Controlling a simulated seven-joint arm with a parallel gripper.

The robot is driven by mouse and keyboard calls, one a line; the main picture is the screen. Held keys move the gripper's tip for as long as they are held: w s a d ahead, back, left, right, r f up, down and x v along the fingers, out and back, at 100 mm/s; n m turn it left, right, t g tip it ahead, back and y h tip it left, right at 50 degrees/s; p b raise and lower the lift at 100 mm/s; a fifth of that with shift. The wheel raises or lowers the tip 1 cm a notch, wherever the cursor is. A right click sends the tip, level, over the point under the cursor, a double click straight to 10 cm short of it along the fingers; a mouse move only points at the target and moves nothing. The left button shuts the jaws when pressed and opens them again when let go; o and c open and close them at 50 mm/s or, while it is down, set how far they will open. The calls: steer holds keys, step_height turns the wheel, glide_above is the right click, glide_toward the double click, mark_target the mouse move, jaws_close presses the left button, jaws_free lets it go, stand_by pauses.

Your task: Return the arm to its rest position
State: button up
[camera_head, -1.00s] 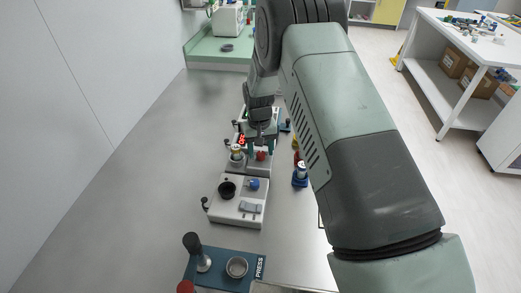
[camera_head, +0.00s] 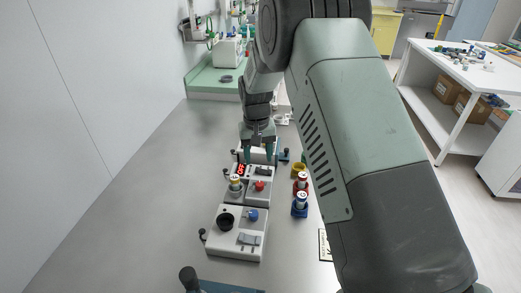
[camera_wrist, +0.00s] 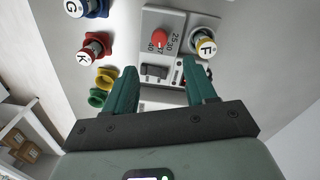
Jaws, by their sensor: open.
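My gripper (camera_head: 258,150) points down over the back part of the grey unit with a red knob (camera_head: 259,186) and a lit red display (camera_head: 241,169). In the wrist view my gripper (camera_wrist: 160,80) has its two green fingers apart with nothing between them. The red knob (camera_wrist: 160,38) and a dark switch (camera_wrist: 154,71) show beyond the fingertips. My arm covers much of the right side of the head view.
A yellow-ringed vial (camera_head: 236,182) stands left of the knob. Red-based (camera_head: 301,182) and blue-based (camera_head: 300,204) vials and a yellow holder (camera_head: 298,169) stand right. The bench's left side is clear.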

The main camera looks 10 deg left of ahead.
steer(key=s+d+r+m+t, duration=0.1)
steer(key=s+d+r, duration=0.3)
steer(key=r, duration=0.4)
steer(key=s+d+r+t, duration=0.1)
steer(key=s+d+r, duration=0.35)
steer(key=r, duration=0.35)
steer(key=s+d+r+m+t, duration=0.1)
steer(key=s+d+r, duration=0.25)
steer(key=r, duration=0.45)
steer(key=s+d+r, duration=0.1)
steer(key=s+d, duration=0.2)
steer(key=s, duration=0.3)
steer(key=s+d+r+m+t, duration=0.1)
steer(key=s+d+r, duration=0.1)
steer(key=s, duration=0.5)
steer(key=s+d+r+t, duration=0.1)
steer(key=s+d, duration=0.3)
steer(key=s, duration=0.3)
steer(key=shift+s+r, duration=0.15)
steer(key=shift+s, duration=0.05)
